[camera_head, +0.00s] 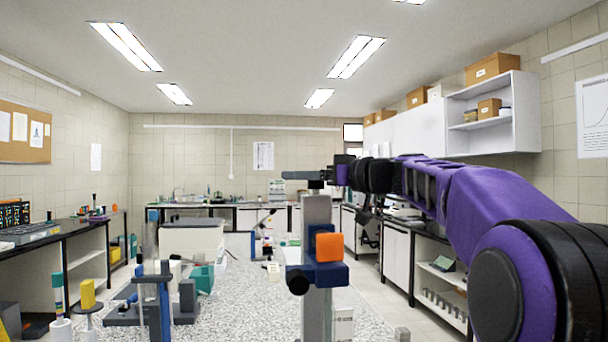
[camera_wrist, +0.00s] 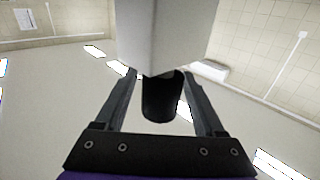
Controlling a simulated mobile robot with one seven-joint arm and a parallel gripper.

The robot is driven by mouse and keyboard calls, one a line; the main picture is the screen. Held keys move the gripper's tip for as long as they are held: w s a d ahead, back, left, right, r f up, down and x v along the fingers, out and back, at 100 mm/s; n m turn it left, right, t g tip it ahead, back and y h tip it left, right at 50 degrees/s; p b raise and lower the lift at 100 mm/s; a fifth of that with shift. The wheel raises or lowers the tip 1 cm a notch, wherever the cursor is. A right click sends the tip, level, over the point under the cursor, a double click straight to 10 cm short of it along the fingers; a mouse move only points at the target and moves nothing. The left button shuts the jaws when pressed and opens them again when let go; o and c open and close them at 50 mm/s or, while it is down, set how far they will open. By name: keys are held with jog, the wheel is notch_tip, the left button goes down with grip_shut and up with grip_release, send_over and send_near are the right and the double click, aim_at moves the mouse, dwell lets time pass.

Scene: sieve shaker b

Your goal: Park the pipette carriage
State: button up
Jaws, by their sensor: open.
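A grey upright post (camera_head: 317,215) stands in the middle of the head view. A blue block (camera_head: 322,273) with an orange block (camera_head: 329,247) and a dark round knob (camera_head: 298,281) is on the post, partway down; it may be the pipette carriage, but I cannot tell for sure. My gripper (camera_head: 325,178) is at the height of the post's top, small and dark there. In the wrist view, my gripper (camera_wrist: 160,98) is open, with a dark cylinder (camera_wrist: 160,106) between its fingers, below a pale grey block (camera_wrist: 165,38). Whether the fingers touch the cylinder is unclear.
A speckled bench (camera_head: 240,300) lies around the post. A blue stand (camera_head: 155,300), a teal box (camera_head: 202,279) and a white box-like machine (camera_head: 190,243) stand left of it. A yellow block on a stand (camera_head: 88,294) is at front left. A white wall shelf (camera_head: 495,115) hangs at right.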

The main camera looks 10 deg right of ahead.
grip_shut()
dwell(1.4)
